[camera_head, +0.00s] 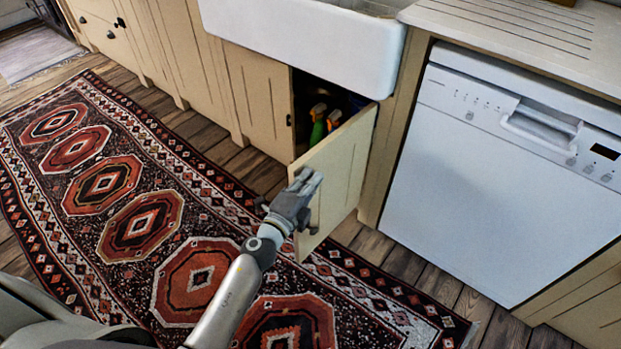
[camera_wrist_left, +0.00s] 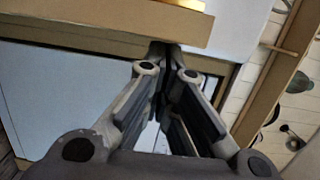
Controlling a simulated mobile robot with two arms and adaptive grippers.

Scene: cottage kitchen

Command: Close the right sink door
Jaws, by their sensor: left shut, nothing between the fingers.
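The right sink door (camera_head: 341,174) is a cream wooden panel under the white sink (camera_head: 310,42). It stands open, swung out from the cabinet front, and the dark cabinet inside shows at its left. My left gripper (camera_head: 305,182) is shut and empty at the door's free left edge, overlapping it in the head view. I cannot tell whether it touches the door. In the left wrist view the two fingers (camera_wrist_left: 167,52) come together at their tips. My right gripper is not in view.
Spray bottles, one green (camera_head: 317,130), stand inside the cabinet. A white dishwasher (camera_head: 497,165) is at the right of the door. The left sink door (camera_head: 258,100) is shut. A patterned rug (camera_head: 120,215) covers the floor in front, which is clear of loose objects.

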